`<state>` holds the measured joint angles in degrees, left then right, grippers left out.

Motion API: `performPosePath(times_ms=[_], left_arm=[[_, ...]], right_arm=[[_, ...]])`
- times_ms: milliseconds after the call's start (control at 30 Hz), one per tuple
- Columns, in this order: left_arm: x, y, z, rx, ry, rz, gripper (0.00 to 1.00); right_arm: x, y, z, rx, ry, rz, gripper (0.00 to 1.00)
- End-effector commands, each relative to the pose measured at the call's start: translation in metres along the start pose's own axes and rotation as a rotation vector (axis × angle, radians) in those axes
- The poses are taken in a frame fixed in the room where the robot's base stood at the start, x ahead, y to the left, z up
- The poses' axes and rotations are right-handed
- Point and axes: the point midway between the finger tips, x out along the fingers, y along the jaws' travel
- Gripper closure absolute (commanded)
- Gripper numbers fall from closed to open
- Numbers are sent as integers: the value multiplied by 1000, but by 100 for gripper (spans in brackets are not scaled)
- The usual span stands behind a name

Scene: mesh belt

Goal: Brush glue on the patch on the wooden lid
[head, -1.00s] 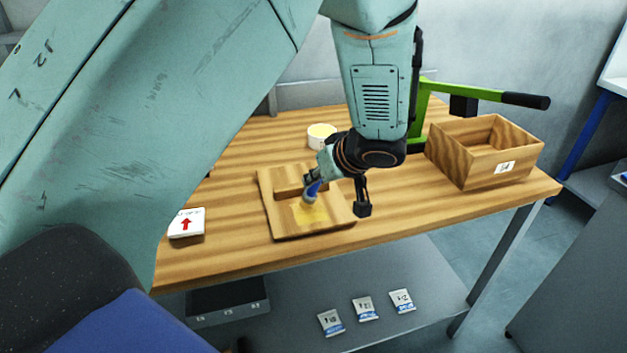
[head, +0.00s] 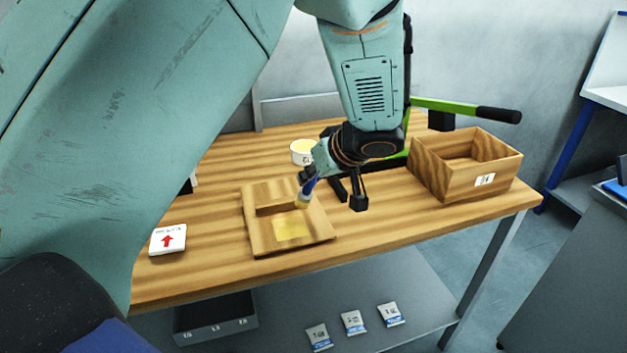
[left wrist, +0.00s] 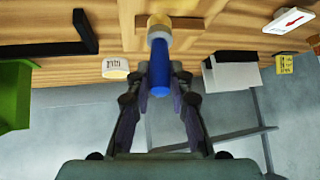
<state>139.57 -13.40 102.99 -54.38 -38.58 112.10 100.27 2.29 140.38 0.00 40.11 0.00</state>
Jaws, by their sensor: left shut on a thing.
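The wooden lid (head: 262,238) lies on the table, with a raised wooden strip across its back part. A yellowish patch (head: 292,229) is on its front half. My left gripper (head: 309,178) is shut on the blue handle of a brush (head: 305,194), over the lid's right side. The brush's pale bristles point down, just behind and right of the patch; I cannot tell whether they touch the lid. The brush (left wrist: 159,70) also shows between the fingers in the left wrist view. A white pot with yellow contents (head: 302,148) stands behind the lid. My right gripper is out of view.
An open wooden box (head: 465,178) stands at the table's right, by a green clamp-like frame with a black handle (head: 497,115). A white card with a red arrow (head: 168,239) lies left of the lid. Several packets and a grey bin (head: 216,318) are on the lower shelf.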

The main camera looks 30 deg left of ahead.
Motion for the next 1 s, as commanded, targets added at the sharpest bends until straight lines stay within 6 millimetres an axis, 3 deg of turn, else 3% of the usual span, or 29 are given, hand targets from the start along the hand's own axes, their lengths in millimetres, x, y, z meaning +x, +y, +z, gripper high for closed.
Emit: performPosePath(times_ms=[433, 1000], left_arm=[[-31, 8, -28, 11, 3, 11, 100], [-31, 10, -29, 14, 3, 12, 100]], right_arm=[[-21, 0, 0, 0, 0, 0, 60], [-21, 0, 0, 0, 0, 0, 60]])
